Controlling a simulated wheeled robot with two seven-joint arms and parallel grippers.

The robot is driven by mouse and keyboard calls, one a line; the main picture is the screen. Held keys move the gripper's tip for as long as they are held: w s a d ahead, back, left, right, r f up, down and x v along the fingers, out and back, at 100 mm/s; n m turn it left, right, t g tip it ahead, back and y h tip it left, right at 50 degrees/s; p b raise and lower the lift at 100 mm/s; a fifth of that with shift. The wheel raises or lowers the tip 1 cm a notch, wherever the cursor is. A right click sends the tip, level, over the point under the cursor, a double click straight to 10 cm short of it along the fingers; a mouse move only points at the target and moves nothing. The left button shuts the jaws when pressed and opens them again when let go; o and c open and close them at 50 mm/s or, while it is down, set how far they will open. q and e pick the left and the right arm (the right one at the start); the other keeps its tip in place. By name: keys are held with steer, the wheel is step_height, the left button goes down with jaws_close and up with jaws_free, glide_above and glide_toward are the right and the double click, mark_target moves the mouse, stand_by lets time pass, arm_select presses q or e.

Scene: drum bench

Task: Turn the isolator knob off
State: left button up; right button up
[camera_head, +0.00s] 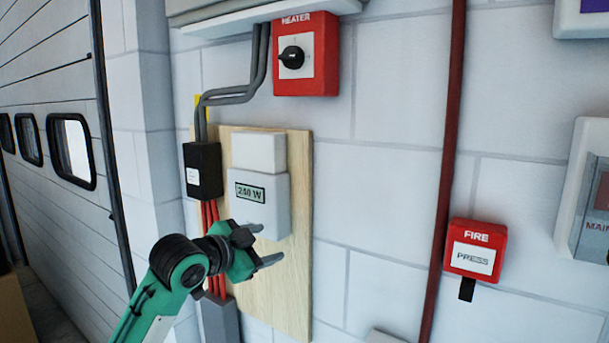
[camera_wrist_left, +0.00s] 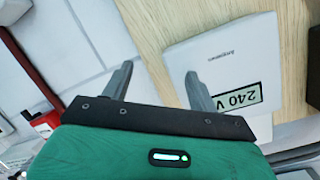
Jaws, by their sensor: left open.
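A red isolator box (camera_head: 328,82) marked HEATER is on the wall at the top middle of the head view. Its black knob (camera_head: 292,57) sits on a pale plate, its grip lying roughly sideways. My left gripper (camera_head: 270,243) is open and empty, below the isolator and in front of the meter's lower part. In the left wrist view its two fingers (camera_wrist_left: 159,72) are spread with nothing between them. The knob does not show clearly in the wrist view. My right gripper is not in view.
A white meter (camera_head: 262,205) with a 240 label is on a wooden board (camera_head: 298,290). A black box (camera_head: 203,170) with red cables is beside it. Grey conduits (camera_head: 232,97) run up to the left of the isolator. A dark red pipe (camera_head: 446,170) and a red FIRE box (camera_head: 475,249) are at right.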

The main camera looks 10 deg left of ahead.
arm_select(q)
steer(key=s+a+r+m+t+h, duration=0.1)
steer(key=s+r+m, duration=0.1)
steer(key=r, duration=0.8)
steer(key=s+r+m+t+h, duration=0.1)
steer(key=s+r+m, duration=0.1)
steer(key=r, duration=0.7)
steer(key=m+t+h, duration=0.1)
steer(key=m+h, duration=0.1)
glide_toward(287, 59)
steer(key=p+x, duration=0.6)
steer(key=x, duration=0.2)
steer(key=shift+a+p, duration=0.15)
steer(key=shift+p, duration=0.15)
steer(key=shift+w+d, duration=0.25)
steer(key=shift+w, duration=0.15)
steer(key=c, duration=1)
